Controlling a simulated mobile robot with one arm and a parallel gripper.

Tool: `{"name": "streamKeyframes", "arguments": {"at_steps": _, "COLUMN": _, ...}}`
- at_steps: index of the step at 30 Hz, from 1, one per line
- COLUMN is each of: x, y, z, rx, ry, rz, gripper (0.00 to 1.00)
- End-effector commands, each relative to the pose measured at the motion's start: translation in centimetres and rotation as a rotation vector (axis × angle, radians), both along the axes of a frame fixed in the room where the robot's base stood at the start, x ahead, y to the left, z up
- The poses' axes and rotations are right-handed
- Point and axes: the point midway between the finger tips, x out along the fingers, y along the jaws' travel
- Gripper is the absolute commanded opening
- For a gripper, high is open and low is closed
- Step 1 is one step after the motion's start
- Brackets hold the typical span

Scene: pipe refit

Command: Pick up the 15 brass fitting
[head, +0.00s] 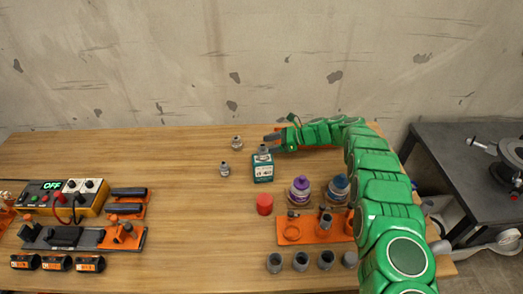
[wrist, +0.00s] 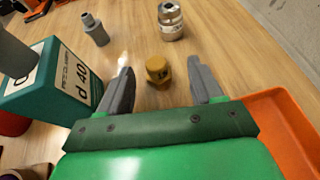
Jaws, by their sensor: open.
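The brass fitting (wrist: 157,71) is a small yellow-brown piece on the wooden table in the wrist view. It lies ahead of my gripper (wrist: 160,76), between the lines of the two grey fingers, with a gap on each side. The fingers are open and hold nothing. In the head view my gripper (head: 271,140) is low over the table, just behind the teal box (head: 263,174). I cannot make out the brass fitting in the head view. Its number is not readable.
The teal box (wrist: 55,85), marked "d 40", stands close left of my gripper. A grey fitting (wrist: 95,30) and a silver fitting (wrist: 170,19) stand beyond the brass one. An orange tray (wrist: 285,112) is close on the right. The back left table is clear.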

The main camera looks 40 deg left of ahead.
Motion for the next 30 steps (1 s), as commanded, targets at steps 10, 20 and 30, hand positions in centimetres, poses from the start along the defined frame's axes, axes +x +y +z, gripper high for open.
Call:
{"name": "streamKeyframes", "arguments": {"at_steps": 10, "x": -1.8, "y": 1.7, "z": -1.5, "rx": -0.001, "ry": 0.001, "rz": 0.004, "gripper": 0.66}}
{"name": "streamKeyframes", "arguments": {"at_steps": 20, "x": -3.3, "y": 3.7, "z": -2.6, "rx": 0.001, "ry": -0.002, "rz": 0.0, "gripper": 0.66}}
{"name": "streamKeyframes", "arguments": {"at_steps": 30, "x": -3.3, "y": 3.7, "z": -2.7, "rx": 0.0, "ry": -0.001, "rz": 0.0, "gripper": 0.35}}
